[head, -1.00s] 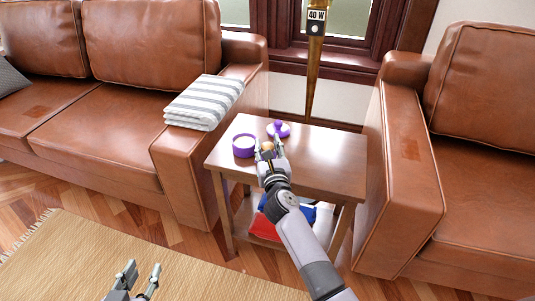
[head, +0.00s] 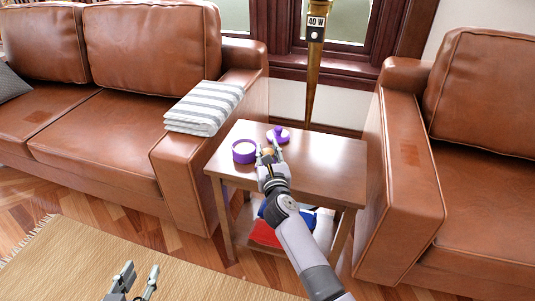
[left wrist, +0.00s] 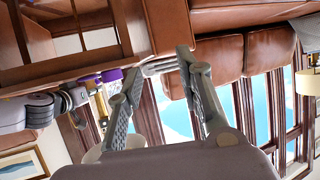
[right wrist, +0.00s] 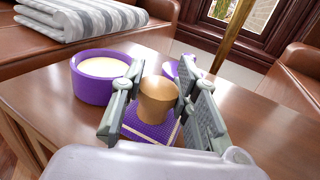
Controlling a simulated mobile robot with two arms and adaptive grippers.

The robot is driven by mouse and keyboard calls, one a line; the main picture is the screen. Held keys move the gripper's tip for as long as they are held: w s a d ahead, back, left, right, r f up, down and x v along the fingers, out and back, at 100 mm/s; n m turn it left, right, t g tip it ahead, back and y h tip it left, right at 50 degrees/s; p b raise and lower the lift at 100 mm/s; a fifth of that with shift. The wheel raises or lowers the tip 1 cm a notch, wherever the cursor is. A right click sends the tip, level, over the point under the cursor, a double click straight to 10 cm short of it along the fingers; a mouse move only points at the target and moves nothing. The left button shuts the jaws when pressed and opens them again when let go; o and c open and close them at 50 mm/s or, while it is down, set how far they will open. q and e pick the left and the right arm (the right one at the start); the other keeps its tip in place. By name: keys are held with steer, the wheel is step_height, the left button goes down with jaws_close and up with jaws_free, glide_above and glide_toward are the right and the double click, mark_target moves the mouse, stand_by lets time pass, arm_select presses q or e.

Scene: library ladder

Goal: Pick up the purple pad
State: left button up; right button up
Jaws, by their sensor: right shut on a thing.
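The purple pad (right wrist: 150,128) has a tan rounded knob (right wrist: 158,100) on top and shows between the fingers of my right gripper (right wrist: 160,98). The right gripper is shut on the pad, with one finger on each side of the knob. In the head view the right gripper (head: 268,151) is over the side table, and the pad is mostly hidden by it. I cannot tell whether the pad touches the tabletop. My left gripper (head: 140,272) is open and empty over the rug; its spread fingers also show in the left wrist view (left wrist: 160,70).
An open purple tin (head: 244,151) with a pale filling stands left of the right gripper. A purple knobbed lid (head: 279,135) lies just behind it. The wooden side table (head: 335,165) is bare on its right. Leather sofas flank it; a striped folded cloth (head: 205,105) lies on the left armrest.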

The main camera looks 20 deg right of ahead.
mark_target(268, 151)
arm_select(q)
steer(key=shift+f, duration=0.1)
arm_select(e)
steer(key=shift+r, duration=0.15)
